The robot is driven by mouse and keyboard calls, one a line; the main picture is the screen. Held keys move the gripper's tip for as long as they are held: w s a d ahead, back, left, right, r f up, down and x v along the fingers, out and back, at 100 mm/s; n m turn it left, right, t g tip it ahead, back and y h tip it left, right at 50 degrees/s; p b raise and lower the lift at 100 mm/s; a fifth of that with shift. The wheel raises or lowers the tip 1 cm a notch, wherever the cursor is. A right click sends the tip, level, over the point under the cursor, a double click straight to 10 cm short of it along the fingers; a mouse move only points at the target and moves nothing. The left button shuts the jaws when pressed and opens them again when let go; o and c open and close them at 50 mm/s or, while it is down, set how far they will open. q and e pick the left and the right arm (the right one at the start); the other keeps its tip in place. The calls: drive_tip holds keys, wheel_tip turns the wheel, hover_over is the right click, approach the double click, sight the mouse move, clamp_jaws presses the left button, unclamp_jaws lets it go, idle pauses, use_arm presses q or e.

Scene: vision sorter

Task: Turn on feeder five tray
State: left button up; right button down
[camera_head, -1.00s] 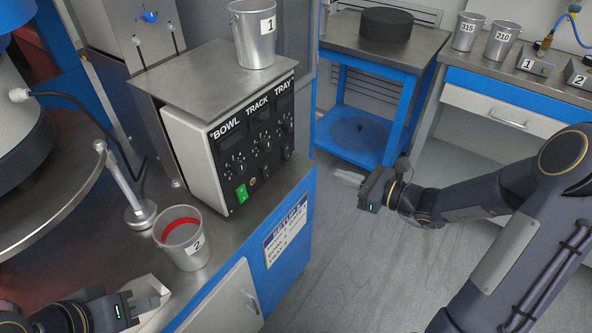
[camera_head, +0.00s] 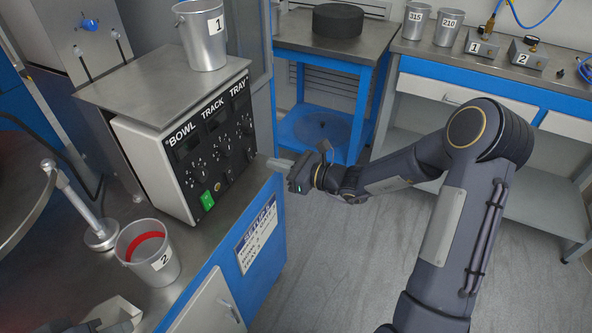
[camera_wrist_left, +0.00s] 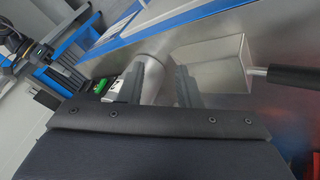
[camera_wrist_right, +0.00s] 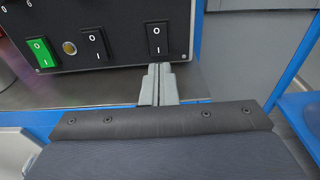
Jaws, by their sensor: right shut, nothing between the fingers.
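The feeder control box (camera_head: 150,175) has columns labelled BOWL, TRACK and TRAY. In the right wrist view its lower row has a green rocker switch (camera_wrist_right: 42,53) at left, a black one (camera_wrist_right: 94,45) in the middle and another black one (camera_wrist_right: 157,40) at right, on the TRAY side. My right gripper (camera_wrist_right: 158,70) is shut and empty, its tips just below the right black switch in that view; contact cannot be told. In the head view my right gripper (camera_head: 280,165) is beside the box's right end. My left gripper (camera_wrist_left: 160,78) is open and empty, mostly cut off in the head view.
Cup 2 (camera_head: 150,262) with a red band stands on the steel bench in front of the box. Cup 1 (camera_head: 203,40) stands on the box's top plate. A blue-framed table (camera_head: 290,40) and a counter (camera_head: 430,60) are behind. The floor at right is clear.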

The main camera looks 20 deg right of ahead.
sight(252, 158)
use_arm(q)
drive_tip(key=shift+f, duration=0.3)
use_arm(e)
drive_tip(key=shift+x, duration=2.3)
